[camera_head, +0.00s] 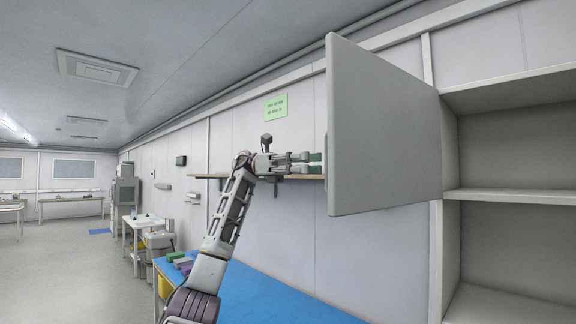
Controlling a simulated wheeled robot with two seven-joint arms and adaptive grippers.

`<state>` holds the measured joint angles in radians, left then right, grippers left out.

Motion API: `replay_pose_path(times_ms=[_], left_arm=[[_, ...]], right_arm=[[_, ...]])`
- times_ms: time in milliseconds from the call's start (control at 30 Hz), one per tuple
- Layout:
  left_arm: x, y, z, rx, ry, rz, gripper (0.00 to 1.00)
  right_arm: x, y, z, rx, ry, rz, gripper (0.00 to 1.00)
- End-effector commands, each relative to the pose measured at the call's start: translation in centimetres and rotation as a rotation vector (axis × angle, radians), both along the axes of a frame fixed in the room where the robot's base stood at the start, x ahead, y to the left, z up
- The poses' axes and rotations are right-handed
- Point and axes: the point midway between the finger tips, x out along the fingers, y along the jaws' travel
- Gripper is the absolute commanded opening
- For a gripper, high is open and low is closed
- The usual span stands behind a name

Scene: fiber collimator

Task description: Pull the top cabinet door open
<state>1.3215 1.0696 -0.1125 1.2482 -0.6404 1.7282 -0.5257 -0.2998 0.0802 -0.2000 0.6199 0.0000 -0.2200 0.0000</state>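The top cabinet door (385,130) is a flat grey panel, swung well out from the cabinet, hinged on its right side. The cabinet (448,190) stands at the right with its open shelves showing. My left gripper (318,164) is at the door's free left edge, about mid-height, pointing right. Its two fingers, with green pads, are apart with a gap between them. Their tips reach the door's outline, and I cannot tell whether they touch it or pass behind it. No handle shows on the visible face. My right gripper is out of view.
A blue-topped table (270,295) with several small coloured boxes (183,262) is below my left arm. A wooden wall shelf (208,176) is behind the gripper. A green note (276,106) hangs on the wall. Open floor (70,270) lies at the left.

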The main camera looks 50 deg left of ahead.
Motion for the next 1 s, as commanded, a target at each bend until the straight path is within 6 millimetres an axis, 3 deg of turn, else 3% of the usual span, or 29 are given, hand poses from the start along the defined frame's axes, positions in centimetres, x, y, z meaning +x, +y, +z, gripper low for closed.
replay_pose_path(times_ms=[500,1000], left_arm=[[-0.7,4.9,0.0,0.000,-0.001,0.001,0.34],[-0.8,5.8,0.0,0.001,0.000,0.000,0.34]], right_arm=[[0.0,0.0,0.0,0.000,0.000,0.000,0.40],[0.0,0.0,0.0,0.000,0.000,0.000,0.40]])
